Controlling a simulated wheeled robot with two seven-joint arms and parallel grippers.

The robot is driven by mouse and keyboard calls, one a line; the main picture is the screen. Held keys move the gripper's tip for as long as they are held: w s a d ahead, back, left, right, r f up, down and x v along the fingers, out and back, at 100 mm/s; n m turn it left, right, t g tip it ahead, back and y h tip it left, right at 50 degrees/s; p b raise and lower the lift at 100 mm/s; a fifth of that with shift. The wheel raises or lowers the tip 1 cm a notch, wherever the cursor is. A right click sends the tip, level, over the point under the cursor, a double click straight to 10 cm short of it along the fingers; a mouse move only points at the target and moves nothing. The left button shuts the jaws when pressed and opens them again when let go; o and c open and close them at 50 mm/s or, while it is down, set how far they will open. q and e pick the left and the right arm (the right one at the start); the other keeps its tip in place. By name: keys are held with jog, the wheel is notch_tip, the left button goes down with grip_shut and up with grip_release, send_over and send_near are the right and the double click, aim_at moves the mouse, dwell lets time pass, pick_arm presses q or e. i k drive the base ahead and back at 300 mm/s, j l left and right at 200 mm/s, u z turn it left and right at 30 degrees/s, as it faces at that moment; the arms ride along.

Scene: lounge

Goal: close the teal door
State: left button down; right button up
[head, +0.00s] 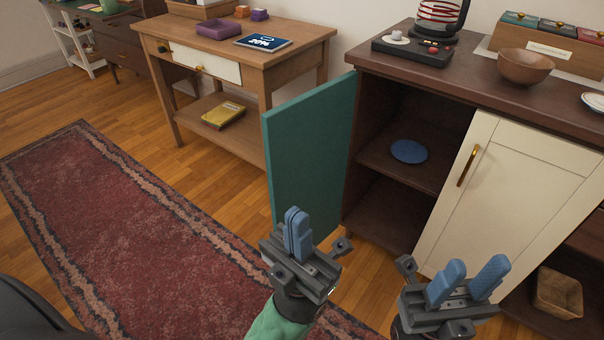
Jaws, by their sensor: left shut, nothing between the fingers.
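The teal door (312,150) stands wide open, swung out to the left of the dark brown cabinet (352,205). Its hinged edge is at the left side of the cabinet opening. My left gripper (297,226) is shut and empty, in front of the lower part of the door in the picture; whether it touches the door I cannot tell. My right gripper (467,282) is open and empty, in front of the cream door (506,190) in the picture. The teal door's lower edge is partly hidden behind my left gripper.
A blue disc (409,151) lies on the cabinet's inner shelf. A brown bowl (525,67) and a dark appliance (412,50) stand on the cabinet top. A wooden table (290,45) is behind the door. A red rug (110,230) covers the floor at left.

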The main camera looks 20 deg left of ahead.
aim_at(307, 137)
jog(key=i+j, duration=0.15)
jog(key=j, duration=0.25)
jog(key=i+j, duration=0.15)
jog(key=j, duration=0.25)
jog(key=i+j, duration=0.1)
jog(key=j, duration=0.3)
jog(key=i+j, duration=0.15)
jog(key=j, duration=0.25)
jog(key=i+j, duration=0.15)
jog(key=j, duration=0.25)
jog(key=i+j, duration=0.15)
jog(key=j, duration=0.25)
jog(key=i+j+z, duration=0.1)
jog(key=j+z, duration=0.6)
jog(key=z, duration=0.15)
jog(key=j+z, duration=0.45)
jog(key=z, duration=0.3)
jog(key=i+l, duration=0.05)
